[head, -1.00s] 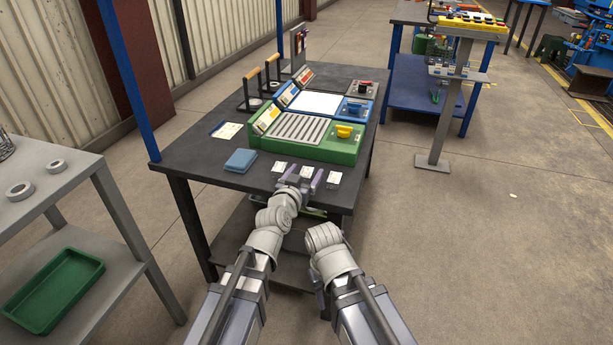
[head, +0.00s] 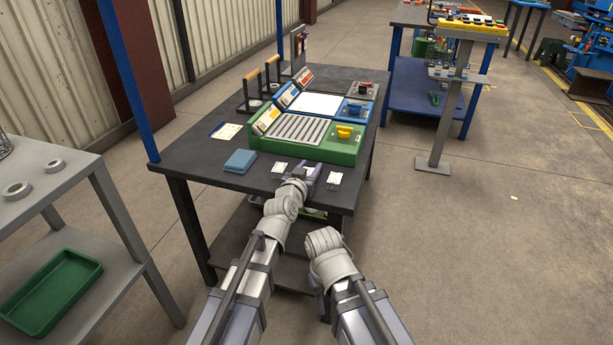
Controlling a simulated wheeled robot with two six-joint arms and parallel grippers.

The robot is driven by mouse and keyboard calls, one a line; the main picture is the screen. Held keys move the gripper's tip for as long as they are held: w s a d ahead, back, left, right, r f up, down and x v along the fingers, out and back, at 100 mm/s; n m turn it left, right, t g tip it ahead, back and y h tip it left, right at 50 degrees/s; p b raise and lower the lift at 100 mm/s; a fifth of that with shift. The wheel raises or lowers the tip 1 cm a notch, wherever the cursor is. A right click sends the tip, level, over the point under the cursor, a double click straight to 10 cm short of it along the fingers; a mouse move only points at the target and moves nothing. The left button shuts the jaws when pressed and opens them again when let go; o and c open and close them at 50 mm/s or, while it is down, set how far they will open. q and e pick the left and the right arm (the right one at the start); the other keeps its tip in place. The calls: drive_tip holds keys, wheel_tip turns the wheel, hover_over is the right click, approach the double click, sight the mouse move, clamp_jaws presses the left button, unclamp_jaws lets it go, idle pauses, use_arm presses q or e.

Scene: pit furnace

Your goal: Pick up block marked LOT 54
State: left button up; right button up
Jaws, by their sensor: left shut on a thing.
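Three small white-topped pieces lie in a row near the front edge of the dark table: a left one (head: 280,167), a middle one (head: 311,171) and a right one (head: 334,178). Their markings are too small to read, so I cannot tell which is LOT 54. My left gripper (head: 306,171) is at the middle piece, its purple-grey fingers shut on it. The wrist hides part of the grip, and I cannot tell whether the piece is clear of the table. My right arm is low in front of the table; its gripper (head: 319,301) is mostly hidden.
The dark table (head: 200,165) holds a green unit (head: 338,152) with a slatted top just behind the pieces. A blue block (head: 240,161) lies to their left. A grey side table (head: 70,190) stands at left, and a grey stand (head: 440,130) at right. Floor at right is open.

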use_arm(q)
clamp_jaws()
idle(0.5)
wheel_tip(320, 180, up, 10)
drive_tip(key=p, duration=1)
